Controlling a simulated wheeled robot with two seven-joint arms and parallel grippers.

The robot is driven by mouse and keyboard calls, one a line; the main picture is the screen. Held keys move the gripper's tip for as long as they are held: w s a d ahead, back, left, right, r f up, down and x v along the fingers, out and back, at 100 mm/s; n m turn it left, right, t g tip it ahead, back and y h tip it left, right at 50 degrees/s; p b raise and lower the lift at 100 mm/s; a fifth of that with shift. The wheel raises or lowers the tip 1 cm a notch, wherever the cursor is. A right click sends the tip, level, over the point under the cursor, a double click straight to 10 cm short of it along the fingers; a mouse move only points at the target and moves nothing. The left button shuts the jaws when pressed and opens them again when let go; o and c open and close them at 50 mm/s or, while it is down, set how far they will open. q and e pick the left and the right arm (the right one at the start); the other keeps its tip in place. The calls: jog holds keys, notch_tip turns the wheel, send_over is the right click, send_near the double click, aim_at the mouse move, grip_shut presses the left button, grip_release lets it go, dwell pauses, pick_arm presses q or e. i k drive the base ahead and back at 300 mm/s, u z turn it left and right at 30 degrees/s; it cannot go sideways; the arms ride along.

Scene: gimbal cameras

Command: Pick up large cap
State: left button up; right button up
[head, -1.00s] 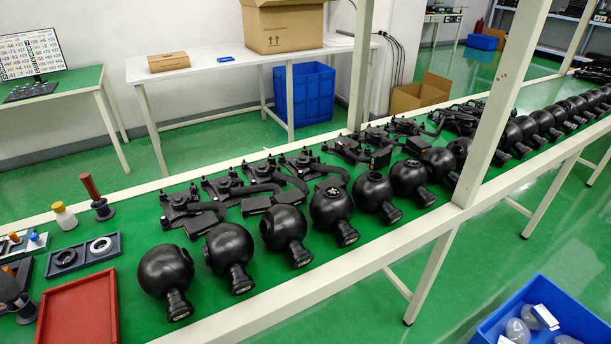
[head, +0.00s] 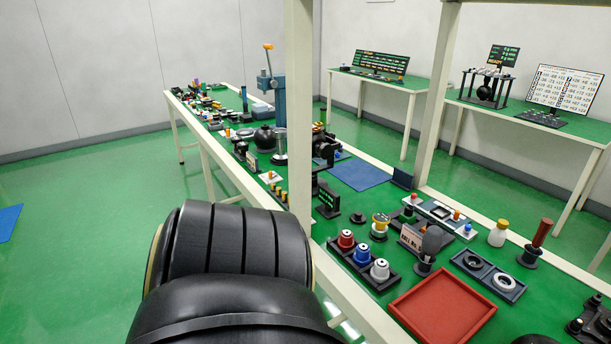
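Which thing is the large cap I cannot tell for sure. Red (head: 345,240), blue (head: 362,253) and silver-white (head: 380,269) cap-like pieces stand in a row in a dark tray (head: 354,268) on the green bench. To the right, a dark two-place tray (head: 463,262) holds a dark ring (head: 472,262) and a pale ring (head: 504,282). A large black ribbed part of my own arm fills the lower middle and hides the near bench edge. Neither gripper shows.
An empty red tray (head: 442,307) lies right of the cap row. A blue mat (head: 352,174) lies farther back. Green floor (head: 90,200) at left is open.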

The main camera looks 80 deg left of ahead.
aim_at(357, 218)
jog(key=u, duration=2.15)
